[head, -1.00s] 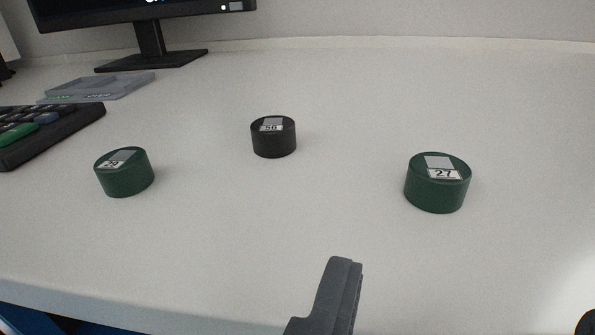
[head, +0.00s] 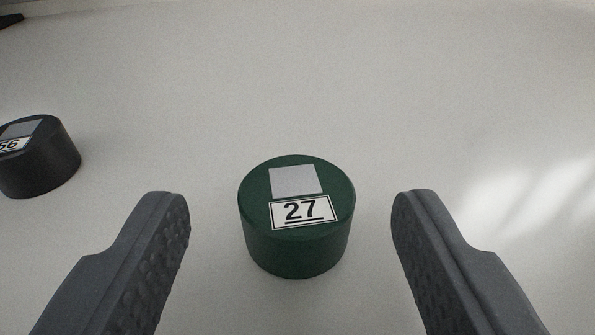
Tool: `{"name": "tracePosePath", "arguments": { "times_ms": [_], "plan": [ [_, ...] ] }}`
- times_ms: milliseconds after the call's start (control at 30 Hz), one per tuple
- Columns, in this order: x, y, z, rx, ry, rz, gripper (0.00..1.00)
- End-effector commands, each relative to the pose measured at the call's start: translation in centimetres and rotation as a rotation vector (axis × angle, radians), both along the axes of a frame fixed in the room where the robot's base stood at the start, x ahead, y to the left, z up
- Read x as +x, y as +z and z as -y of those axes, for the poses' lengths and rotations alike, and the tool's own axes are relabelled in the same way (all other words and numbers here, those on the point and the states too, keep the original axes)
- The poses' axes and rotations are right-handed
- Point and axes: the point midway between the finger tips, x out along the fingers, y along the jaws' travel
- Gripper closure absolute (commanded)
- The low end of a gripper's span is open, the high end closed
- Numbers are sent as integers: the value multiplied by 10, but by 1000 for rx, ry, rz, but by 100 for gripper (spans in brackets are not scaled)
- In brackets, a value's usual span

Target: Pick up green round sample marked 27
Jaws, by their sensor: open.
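The green round sample marked 27 (head: 297,250) stands upright on the white table, near the middle of the head view. Its top carries a grey square and a white label with the number 27. My gripper (head: 290,205) is open. One dark finger shows on each side of the sample in the picture, with a clear gap on both sides. Neither finger touches it. I cannot tell exactly how high the fingertips are above the table.
A black round sample (head: 45,165) with a partly cut-off label stands at the left edge. A dark object (head: 10,19) shows at the top left corner. The white table (head: 400,90) is clear behind and to the right of the green sample.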

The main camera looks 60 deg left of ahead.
Motion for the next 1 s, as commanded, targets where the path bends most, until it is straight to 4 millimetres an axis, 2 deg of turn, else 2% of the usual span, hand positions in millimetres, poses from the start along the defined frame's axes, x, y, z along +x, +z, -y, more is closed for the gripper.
{"name": "tracePosePath", "arguments": {
  "times_ms": [100, 233, 567, 600, 767, 1000],
  "plan": [
    [9, -8, -13, 3, 2, 1, 41],
    [16, -8, -23, 3, 1, 3, 41],
    [19, -9, -27, 1, 0, -1, 41],
    [19, -9, -27, 1, 0, -1, 44],
    [19, -9, -27, 1, 0, -1, 88],
    [19, -9, -27, 1, 0, -1, 89]
  ]
}}
